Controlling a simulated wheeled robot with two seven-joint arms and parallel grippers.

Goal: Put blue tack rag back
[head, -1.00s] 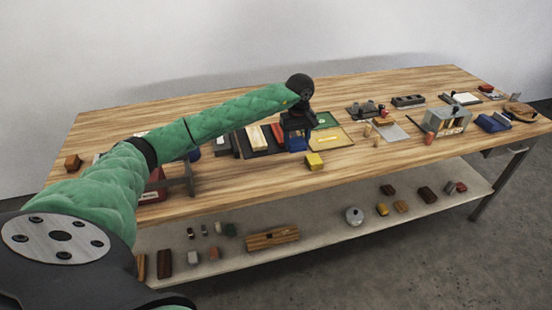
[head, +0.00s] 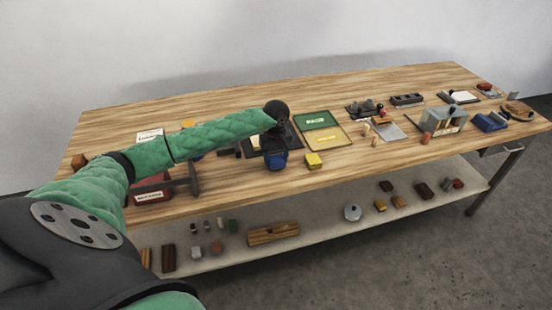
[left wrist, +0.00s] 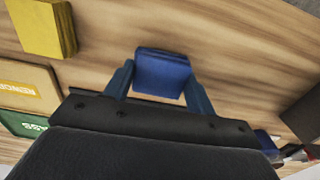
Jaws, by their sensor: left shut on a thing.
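The blue tack rag, a small blue block-like piece (left wrist: 162,72), sits between the fingers of my left gripper (left wrist: 160,88) in the left wrist view. The gripper is shut on it. In the head view my left gripper (head: 276,152) points down over the near part of the wooden table, and the blue rag (head: 276,163) shows just below it. Bare table wood lies around the rag in the wrist view. I cannot tell whether the rag touches the table. My right gripper is not in view.
A yellow block (head: 314,160) stands just right of the gripper. Behind it lie a green panel (head: 314,119) and a yellow panel (head: 325,138). A red box (head: 152,195) is at the left front. A lower shelf (head: 330,227) holds several small blocks.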

